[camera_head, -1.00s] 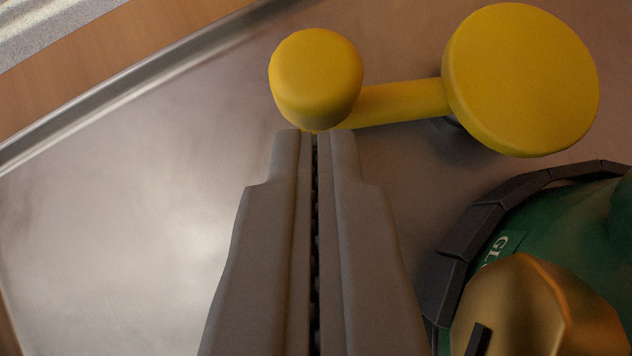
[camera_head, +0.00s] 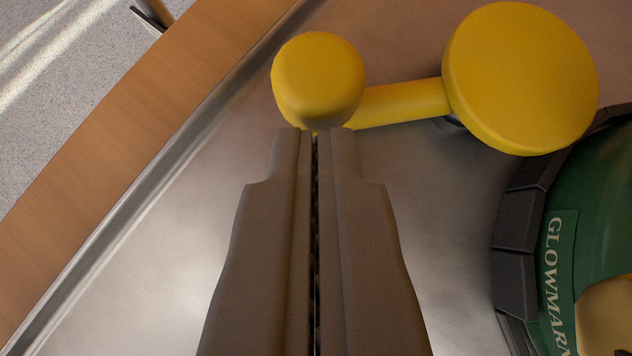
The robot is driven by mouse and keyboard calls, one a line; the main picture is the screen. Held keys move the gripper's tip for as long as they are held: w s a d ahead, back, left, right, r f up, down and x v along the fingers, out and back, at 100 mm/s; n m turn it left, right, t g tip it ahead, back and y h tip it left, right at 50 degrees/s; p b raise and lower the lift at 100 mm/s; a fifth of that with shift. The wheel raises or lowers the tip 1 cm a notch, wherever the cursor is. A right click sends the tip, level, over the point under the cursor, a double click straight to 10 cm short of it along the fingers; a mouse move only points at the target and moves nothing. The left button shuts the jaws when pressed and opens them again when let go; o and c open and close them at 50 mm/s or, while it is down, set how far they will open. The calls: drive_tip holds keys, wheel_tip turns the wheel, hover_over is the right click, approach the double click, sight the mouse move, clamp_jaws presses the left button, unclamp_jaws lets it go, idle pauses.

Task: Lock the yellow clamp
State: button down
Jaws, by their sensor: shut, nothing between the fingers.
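The yellow clamp (camera_head: 521,79) is at the top of the view, over a metal tray. It has a large round disc at the right, a straight arm running left, and a smaller round knob (camera_head: 318,78) at the arm's left end. My gripper (camera_head: 315,132) is shut and empty, its fingertips right at the lower edge of the knob. I cannot tell whether they touch it. What lies under the disc is mostly hidden.
A green device with a dark ribbed rim (camera_head: 517,217) and lettering stands at the right. The metal tray (camera_head: 190,270) is bare at lower left. A wooden edge (camera_head: 130,125) borders it, with speckled floor (camera_head: 70,90) beyond.

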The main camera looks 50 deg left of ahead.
sight(278, 123)
drive_tip(key=shift+w+a+m+t+h, duration=0.15)
drive_tip(key=shift+a+m+t+h, duration=1.1)
drive_tip(key=shift+m, duration=0.55)
drive_tip(key=shift+w+a, duration=0.25)
drive_tip(key=shift+a, duration=0.35)
drive_tip(key=shift+w+a, duration=0.2)
drive_tip(key=shift+a, duration=0.35)
drive_tip(key=shift+w+a, duration=0.75)
drive_tip(key=shift+a, duration=0.25)
